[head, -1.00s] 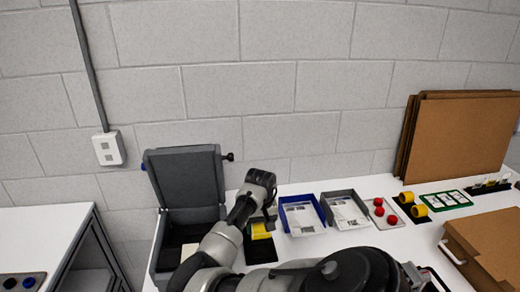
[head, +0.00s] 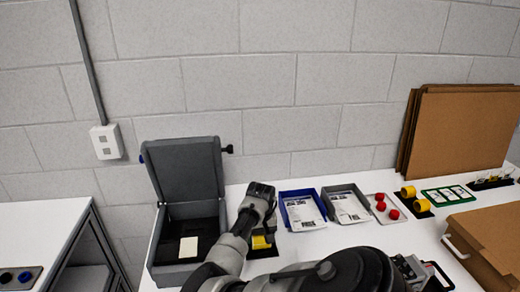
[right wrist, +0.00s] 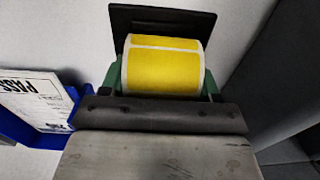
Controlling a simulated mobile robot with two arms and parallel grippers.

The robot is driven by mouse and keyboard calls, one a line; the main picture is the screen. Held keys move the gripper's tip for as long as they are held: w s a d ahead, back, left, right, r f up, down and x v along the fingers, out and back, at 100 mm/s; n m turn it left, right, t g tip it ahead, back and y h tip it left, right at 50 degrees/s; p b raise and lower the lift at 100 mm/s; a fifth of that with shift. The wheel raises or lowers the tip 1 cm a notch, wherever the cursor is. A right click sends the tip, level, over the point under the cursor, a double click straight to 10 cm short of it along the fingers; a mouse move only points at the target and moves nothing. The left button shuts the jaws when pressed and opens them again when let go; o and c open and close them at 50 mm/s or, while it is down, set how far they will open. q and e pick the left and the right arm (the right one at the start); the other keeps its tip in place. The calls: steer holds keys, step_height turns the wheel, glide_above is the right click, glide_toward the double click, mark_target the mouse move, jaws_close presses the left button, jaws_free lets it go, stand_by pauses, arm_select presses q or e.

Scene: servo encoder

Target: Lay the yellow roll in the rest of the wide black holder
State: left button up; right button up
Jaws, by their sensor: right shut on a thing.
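The yellow roll (right wrist: 165,72) sits between the green fingers of my right gripper (right wrist: 160,82), which is shut on it. In the head view, the roll (head: 260,242) shows partly beneath my right gripper (head: 262,226), whose fingertips are hard to see. The wide black holder (head: 264,253) is a dark patch at the roll. In the right wrist view, a black plate of the holder (right wrist: 160,22) stands beyond the roll. I cannot tell whether the roll touches the rest. My left gripper is not in view.
An open grey case (head: 186,168) stands left of the arm. A blue tray (head: 302,210) and a grey tray (head: 346,205) with papers lie to the right. Beyond are red balls (head: 380,206), another black holder with yellow rolls (head: 412,201) and a cardboard box (head: 487,238).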

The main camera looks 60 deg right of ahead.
steer(key=shift+p, duration=0.5)
stand_by(0.4)
steer(key=o, duration=1.1)
steer(key=shift+o, duration=0.2)
step_height(320, 180, up, 11)
steer(key=shift+f+b, duration=0.1)
steer(key=shift+b, duration=0.7)
